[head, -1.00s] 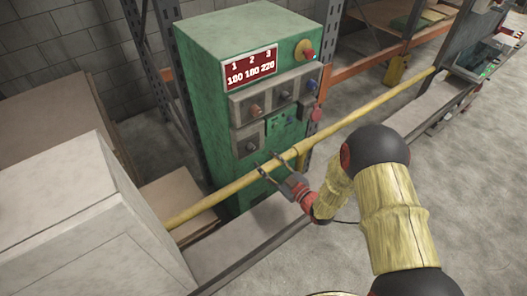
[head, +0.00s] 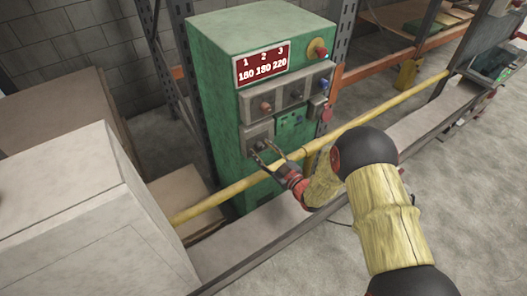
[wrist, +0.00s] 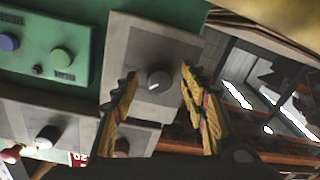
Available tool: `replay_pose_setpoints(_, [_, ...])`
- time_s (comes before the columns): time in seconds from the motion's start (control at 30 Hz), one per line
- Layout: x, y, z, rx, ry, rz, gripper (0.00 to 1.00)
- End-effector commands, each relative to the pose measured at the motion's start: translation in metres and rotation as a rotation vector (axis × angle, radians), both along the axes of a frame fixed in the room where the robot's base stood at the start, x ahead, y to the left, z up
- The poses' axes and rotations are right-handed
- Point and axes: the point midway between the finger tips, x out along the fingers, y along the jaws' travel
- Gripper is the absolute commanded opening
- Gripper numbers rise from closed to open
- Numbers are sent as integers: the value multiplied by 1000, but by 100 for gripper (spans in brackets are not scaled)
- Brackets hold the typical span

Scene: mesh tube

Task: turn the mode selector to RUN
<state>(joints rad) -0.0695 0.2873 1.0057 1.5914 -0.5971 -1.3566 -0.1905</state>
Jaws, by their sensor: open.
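The green control cabinet (head: 222,110) has a grey plate at its lower left with a single dark knob (head: 263,141), which appears to be the mode selector. The knob (wrist: 160,77) is also in the wrist view, on its light grey plate (wrist: 190,30), with a small pale mark on its face. My gripper (head: 262,149) is open in front of this plate. In the wrist view my gripper (wrist: 156,76) has one finger on each side of the knob, with visible gaps and no clear contact. I cannot read a RUN label.
A yellow rail (head: 225,193) crosses in front of the cabinet, below my gripper. A row of other knobs (head: 265,106) sits above the plate, with blue and green buttons (wrist: 62,56) beside it. A grey box (head: 75,215) stands at left.

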Motion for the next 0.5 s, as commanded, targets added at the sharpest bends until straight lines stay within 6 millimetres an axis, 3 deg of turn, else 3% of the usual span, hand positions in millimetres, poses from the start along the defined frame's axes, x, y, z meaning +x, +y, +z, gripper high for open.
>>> replay_pose_setpoints(0.5, [0,0,0,0,0,0,17])
